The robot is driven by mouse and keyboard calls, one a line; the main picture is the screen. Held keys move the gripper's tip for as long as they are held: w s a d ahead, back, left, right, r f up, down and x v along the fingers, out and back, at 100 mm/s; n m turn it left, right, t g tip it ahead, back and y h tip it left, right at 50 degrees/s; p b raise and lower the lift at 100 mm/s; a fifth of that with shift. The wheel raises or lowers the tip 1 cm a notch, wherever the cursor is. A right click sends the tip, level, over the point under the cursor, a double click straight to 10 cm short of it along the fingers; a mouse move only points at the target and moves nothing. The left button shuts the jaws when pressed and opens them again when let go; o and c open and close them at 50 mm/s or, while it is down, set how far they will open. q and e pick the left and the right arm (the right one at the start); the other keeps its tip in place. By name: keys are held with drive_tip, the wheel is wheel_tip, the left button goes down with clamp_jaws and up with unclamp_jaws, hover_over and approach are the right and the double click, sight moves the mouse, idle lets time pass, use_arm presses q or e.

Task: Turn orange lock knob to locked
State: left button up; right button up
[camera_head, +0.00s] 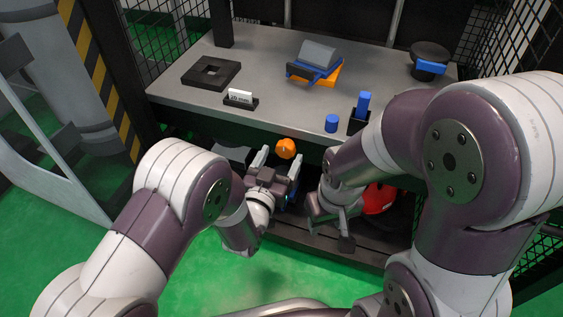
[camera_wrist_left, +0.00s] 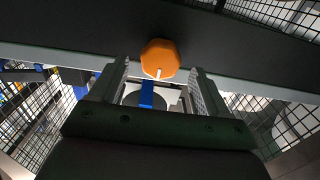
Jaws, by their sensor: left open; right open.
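The orange lock knob (camera_head: 286,148) sits on the dark front face below the grey table's front edge. In the left wrist view the knob (camera_wrist_left: 160,59) is a rounded orange block with a white mark at its lower edge. My left gripper (camera_head: 279,161) is open, with its fingers pointing at the knob. In the left wrist view the left gripper's fingertips (camera_wrist_left: 157,72) stand to either side of and just below the knob, not closed on it. My right gripper (camera_head: 334,222) is right of the left one, low in front of the lower shelf, and empty as far as I can see.
The grey table (camera_head: 270,75) holds a black square frame (camera_head: 211,72), a small white sign (camera_head: 240,97), a grey and blue block (camera_head: 315,62), a blue cylinder (camera_head: 331,123) and a black holder with a blue peg (camera_head: 362,105). A red round object (camera_head: 379,199) sits below, behind my right arm.

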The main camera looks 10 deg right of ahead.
use_arm(q)
drive_tip(key=shift+x, duration=0.85)
drive_tip(key=c, duration=1)
